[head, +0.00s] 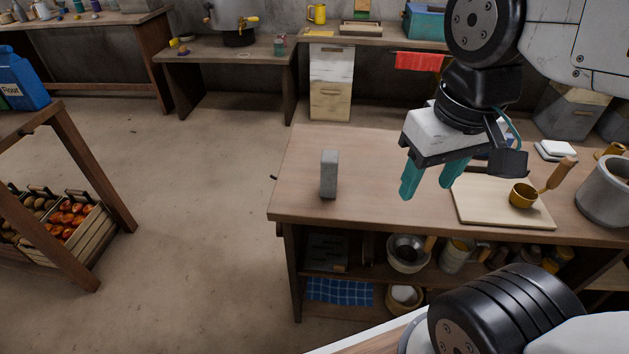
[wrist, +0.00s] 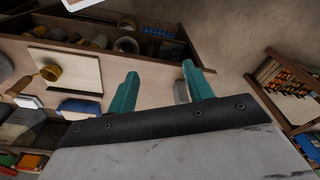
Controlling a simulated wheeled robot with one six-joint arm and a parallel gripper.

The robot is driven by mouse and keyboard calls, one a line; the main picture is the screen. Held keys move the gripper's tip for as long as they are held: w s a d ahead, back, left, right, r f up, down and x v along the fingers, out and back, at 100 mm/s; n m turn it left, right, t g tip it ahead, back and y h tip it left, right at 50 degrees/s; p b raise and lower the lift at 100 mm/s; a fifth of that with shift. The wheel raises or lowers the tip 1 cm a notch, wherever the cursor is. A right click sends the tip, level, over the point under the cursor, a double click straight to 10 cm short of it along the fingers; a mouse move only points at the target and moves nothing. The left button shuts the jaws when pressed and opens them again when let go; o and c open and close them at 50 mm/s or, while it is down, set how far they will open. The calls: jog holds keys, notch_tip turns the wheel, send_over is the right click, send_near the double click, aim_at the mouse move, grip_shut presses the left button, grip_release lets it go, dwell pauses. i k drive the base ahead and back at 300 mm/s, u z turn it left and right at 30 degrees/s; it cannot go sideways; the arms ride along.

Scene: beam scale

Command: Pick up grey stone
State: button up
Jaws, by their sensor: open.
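The grey stone (head: 329,174) is a small upright grey block near the left end of the wooden table (head: 375,207). In the wrist view the stone (wrist: 181,91) shows between my two fingers, close beside the right-hand one, and is partly hidden. My gripper (head: 428,181) has teal fingers set apart with nothing between them. In the head view it hangs above the table to the right of the stone, clear of it. It also shows in the wrist view (wrist: 160,68).
A cutting board (head: 490,212) with a brass cup (head: 522,195) lies right of my gripper. A metal pot (head: 605,192) stands at the table's right. Bowls and jars fill the shelf below. The table top around the stone is clear. A crate of tomatoes (head: 92,242) stands far left.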

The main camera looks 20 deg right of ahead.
aim_at(329, 162)
jog(key=z, duration=3.45)
jog(key=k, duration=1.9)
jog(key=u, duration=0.95)
